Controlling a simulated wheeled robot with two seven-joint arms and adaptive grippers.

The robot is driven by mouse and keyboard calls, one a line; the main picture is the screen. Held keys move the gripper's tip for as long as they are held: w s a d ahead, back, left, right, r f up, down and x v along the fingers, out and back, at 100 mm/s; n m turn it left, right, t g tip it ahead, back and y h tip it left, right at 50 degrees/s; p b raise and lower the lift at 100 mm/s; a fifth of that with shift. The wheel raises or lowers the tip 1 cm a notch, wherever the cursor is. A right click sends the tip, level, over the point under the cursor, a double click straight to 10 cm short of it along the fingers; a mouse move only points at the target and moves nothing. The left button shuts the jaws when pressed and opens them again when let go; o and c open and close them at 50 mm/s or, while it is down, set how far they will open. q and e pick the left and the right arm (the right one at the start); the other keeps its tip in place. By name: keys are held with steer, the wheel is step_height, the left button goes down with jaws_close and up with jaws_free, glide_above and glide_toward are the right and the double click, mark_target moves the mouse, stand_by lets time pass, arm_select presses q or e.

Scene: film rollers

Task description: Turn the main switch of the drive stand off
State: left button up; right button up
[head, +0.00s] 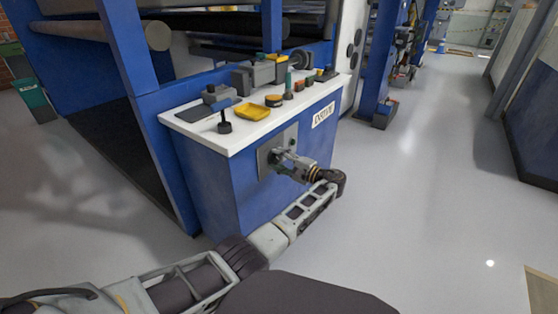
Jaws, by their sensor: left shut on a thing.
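The blue drive stand (218,185) stands in the middle of the head view, with a white top and a white label with dark lettering on its front. A grey switch plate (267,158) is fixed to its front face below the top edge. My left gripper (284,157) is at this plate, shut on the main switch. The gripper's fingers cover most of the switch, so its handle and its angle cannot be made out. My left arm reaches in from the bottom left. My right gripper is not in view.
On the white top (190,128) lie a yellow tray (252,113), a dark stamp-like tool (224,123) and several small items. Rollers (80,32) and blue machine frame rise behind. A green bin (33,95) stands at far left. The floor (420,190) to the right is clear.

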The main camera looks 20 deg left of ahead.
arm_select(q)
steer(key=shift+f, duration=0.1)
steer(key=o, duration=1)
steer(key=v, duration=0.7)
steer(key=shift+s+d, duration=0.1)
steer(key=shift+d, duration=0.15)
